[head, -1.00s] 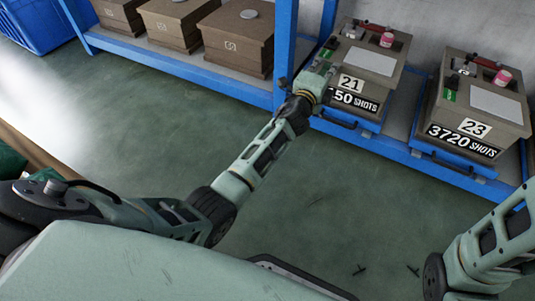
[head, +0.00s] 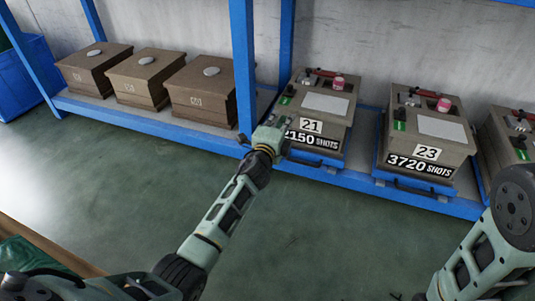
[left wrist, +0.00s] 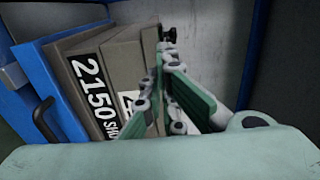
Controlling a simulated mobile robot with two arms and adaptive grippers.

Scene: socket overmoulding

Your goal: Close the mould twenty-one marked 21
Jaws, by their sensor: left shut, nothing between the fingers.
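The mould marked 21 (head: 325,104) is a grey-brown box on the blue rack, with a "2150 SHOTS" label on its front. It also fills the left of the left wrist view (left wrist: 128,55). I cannot tell whether its upper part is fully down. My left gripper (head: 281,103) is shut and empty at the left front corner of mould 21, partly overlapping its label. In the left wrist view its green fingers (left wrist: 163,52) are close beside the mould; contact is unclear. My right arm shows at the right edge, with its gripper out of view.
Mould 23 (head: 432,132) stands to the right, with another mould (head: 508,128) beyond it. A blue rack post (head: 244,65) rises just left of my left gripper. Three brown boxes (head: 205,95) sit left of the post. The green floor in front is clear.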

